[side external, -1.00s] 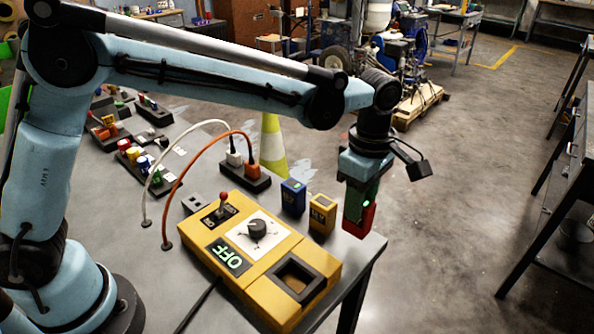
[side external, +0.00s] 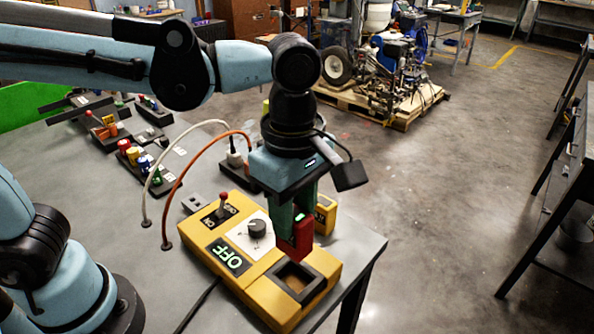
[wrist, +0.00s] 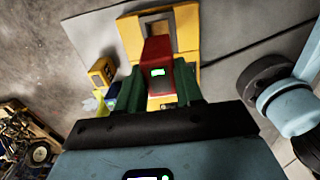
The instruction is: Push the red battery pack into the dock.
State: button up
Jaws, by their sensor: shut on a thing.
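The red battery pack (side external: 297,238) is held upright between the green fingers of my gripper (side external: 302,215). It also shows in the wrist view (wrist: 156,65), with a small green lit display on it. The dock (side external: 296,281) is a black-rimmed rectangular opening in the right end of the yellow control box (side external: 262,310). The pack hangs above the box, apart from the dock and slightly behind it. In the wrist view the dock (wrist: 160,20) lies just beyond the pack, and the pack covers part of it.
A yellow pack (side external: 325,214) stands on the table behind my gripper. The box carries a red-tipped lever (side external: 223,198), a black knob (side external: 257,228) and an OFF display (side external: 230,257). White and orange cables arch at the left. The table's right edge is close to the box.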

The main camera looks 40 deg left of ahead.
jog(key=shift+f, duration=2.8)
jog(key=shift+f, duration=2.05)
jog(key=o, duration=1.4)
jog(key=shift+r, duration=3.5)
